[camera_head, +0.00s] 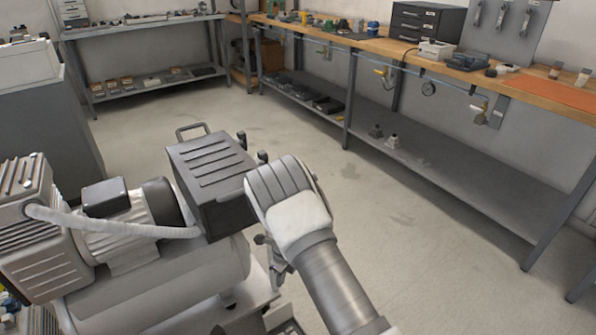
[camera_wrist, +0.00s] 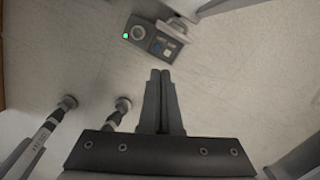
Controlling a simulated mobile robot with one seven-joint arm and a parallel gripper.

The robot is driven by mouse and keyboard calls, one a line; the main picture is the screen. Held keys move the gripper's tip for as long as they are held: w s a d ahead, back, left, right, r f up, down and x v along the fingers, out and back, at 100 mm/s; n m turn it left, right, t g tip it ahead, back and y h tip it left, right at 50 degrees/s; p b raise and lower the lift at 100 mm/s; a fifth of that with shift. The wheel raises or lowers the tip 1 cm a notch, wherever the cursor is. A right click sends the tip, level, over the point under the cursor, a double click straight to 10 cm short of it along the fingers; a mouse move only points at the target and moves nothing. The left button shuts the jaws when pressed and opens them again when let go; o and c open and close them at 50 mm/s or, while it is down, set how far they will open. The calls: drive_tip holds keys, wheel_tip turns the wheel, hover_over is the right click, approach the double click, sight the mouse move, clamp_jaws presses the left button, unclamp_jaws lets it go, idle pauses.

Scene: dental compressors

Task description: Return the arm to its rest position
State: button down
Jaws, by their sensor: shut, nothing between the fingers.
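My gripper (camera_wrist: 161,76) shows in the wrist view with its two dark fingers together and nothing between them. In the head view my arm reaches up from the bottom, beside the right side of the compressor's dark ribbed box (camera_head: 211,177). My gripper is hidden behind the arm there.
The compressor (camera_head: 150,290) with its pale tank and hose fills the lower left. A long workbench (camera_head: 400,48) with a lower shelf runs along the right wall. A shelf unit (camera_head: 150,27) stands at the back. The floor (camera_head: 390,230) between is clear. Two round-ended rods (camera_wrist: 122,104) stand left of my fingers.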

drive_tip(key=s+d+r+n+t+y, duration=0.1)
drive_tip(key=s+d+r+n, duration=0.2)
drive_tip(key=r, duration=0.8)
drive_tip(key=s+d+r+n, duration=0.15)
drive_tip(key=r+n, duration=0.35)
drive_tip(key=r, duration=0.6)
drive_tip(key=s+d+r+n+t+y, duration=0.1)
drive_tip(key=d+r+n, duration=0.2)
drive_tip(key=r, duration=0.8)
drive_tip(key=s+d+r+n+t+h, duration=0.1)
drive_tip(key=s+d+r+n, duration=0.3)
drive_tip(key=s, duration=0.3)
drive_tip(key=s+d+r+n+t+h, duration=0.1)
drive_tip(key=s+d+r+n, duration=0.35)
drive_tip(key=s, duration=0.25)
drive_tip(key=s+d+r+n+t+h, duration=0.1)
drive_tip(key=s+d+r+n, duration=0.3)
drive_tip(key=s, duration=0.4)
wheel_tip(320, 180, up, 23)
drive_tip(key=n+p, duration=0.1)
drive_tip(key=p, duration=2.2)
drive_tip(key=shift+a+r+p, duration=0.2)
drive_tip(key=shift+a+p, duration=0.15)
drive_tip(key=shift+a, duration=0.05)
drive_tip(key=shift+d, duration=0.2)
